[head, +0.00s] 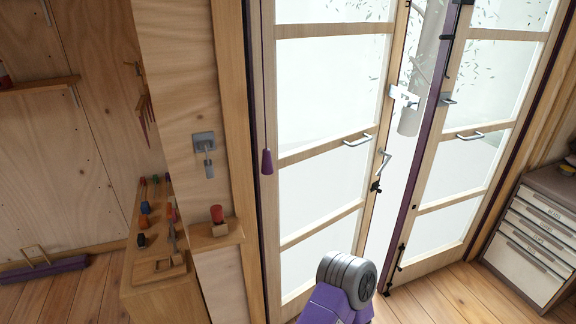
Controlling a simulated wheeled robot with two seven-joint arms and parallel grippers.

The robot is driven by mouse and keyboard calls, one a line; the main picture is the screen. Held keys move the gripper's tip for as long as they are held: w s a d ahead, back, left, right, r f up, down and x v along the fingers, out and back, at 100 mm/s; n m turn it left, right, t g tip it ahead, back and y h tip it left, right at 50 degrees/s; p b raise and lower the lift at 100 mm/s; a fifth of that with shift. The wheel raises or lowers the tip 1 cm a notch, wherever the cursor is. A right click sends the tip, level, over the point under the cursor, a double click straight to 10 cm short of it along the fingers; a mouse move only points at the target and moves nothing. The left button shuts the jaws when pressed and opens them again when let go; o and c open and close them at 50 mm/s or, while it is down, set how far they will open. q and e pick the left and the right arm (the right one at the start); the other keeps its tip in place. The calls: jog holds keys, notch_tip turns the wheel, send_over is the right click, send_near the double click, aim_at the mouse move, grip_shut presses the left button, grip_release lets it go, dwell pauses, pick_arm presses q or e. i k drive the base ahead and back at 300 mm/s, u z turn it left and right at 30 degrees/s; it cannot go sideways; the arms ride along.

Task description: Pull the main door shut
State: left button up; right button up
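The main door appears to be the left glazed leaf (326,148), with a pale wood frame. It stands ajar and seems swung outward, with a bright gap between its free edge and the purple edge of the right leaf. The right glazed leaf (457,150) looks in line with the frame. A purple and grey part of my arm rises at the bottom centre, hiding the lower corner of the left leaf. I cannot make out either gripper.
A white fixture (409,120) shows in the gap. A purple pull (267,162) hangs by the left jamb. A small shelf with a red item (217,213) and a wooden bench (165,285) stand left. A drawer cabinet (532,240) stands right. The floor (445,298) is clear before the right leaf.

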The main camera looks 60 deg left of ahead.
aim_at(278, 310)
jog(key=u, duration=1.3)
jog(key=i, duration=1)
jog(key=u, duration=0.55)
